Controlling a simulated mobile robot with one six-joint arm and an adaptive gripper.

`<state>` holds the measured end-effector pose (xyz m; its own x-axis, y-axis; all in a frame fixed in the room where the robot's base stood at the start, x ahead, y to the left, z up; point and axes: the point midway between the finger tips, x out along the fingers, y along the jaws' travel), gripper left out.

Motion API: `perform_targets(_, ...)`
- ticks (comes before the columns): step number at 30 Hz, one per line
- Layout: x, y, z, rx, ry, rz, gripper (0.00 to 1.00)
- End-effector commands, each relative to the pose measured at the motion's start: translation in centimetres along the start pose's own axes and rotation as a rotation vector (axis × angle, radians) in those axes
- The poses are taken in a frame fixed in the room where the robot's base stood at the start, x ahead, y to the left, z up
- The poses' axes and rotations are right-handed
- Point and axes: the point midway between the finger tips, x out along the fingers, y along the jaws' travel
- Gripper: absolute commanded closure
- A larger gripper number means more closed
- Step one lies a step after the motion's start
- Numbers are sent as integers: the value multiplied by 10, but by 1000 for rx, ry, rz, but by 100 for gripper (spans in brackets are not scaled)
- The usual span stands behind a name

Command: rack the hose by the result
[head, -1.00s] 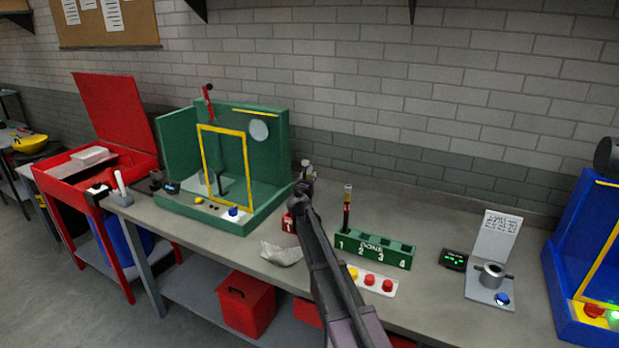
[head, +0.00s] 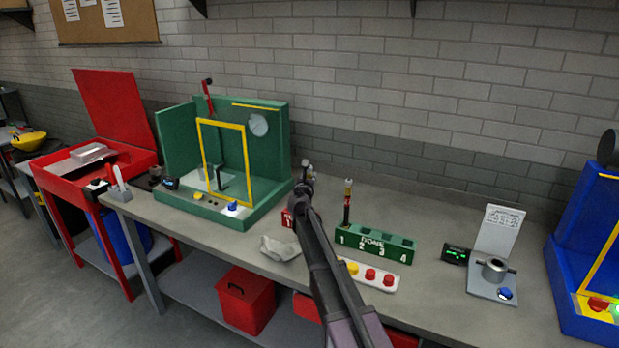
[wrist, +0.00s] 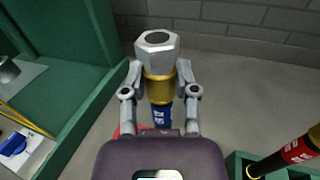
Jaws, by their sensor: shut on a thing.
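My gripper (wrist: 160,98) is shut on a hose (wrist: 158,55) with a silver hex end, a gold collar and a blue label. It holds the hose upright, and the lower end is hidden behind my gripper. In the head view the hose (head: 308,172) shows small above my gripper (head: 303,188), in front of the back wall. A green rack (head: 400,258) marked DONE, with slots 1 to 4, stands to the right. Another hose (head: 347,203) with a red label stands upright in slot 1; it also shows in the wrist view (wrist: 298,150). The other slots look empty.
A green test booth (head: 270,212) with a yellow frame stands to the left. A red block (head: 287,219) marked 1 is beside my gripper. A crumpled cloth (head: 280,248), a button strip (head: 385,281), a small display (head: 455,255) and a grey fixture (head: 480,287) lie around.

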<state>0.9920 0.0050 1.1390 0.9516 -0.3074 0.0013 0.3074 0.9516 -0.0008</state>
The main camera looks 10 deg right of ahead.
Motion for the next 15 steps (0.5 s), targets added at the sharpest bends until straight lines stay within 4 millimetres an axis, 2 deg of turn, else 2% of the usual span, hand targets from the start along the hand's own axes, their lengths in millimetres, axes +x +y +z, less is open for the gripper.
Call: perform_targets(15, 0, 0, -14, 0, 0, 0, 100)
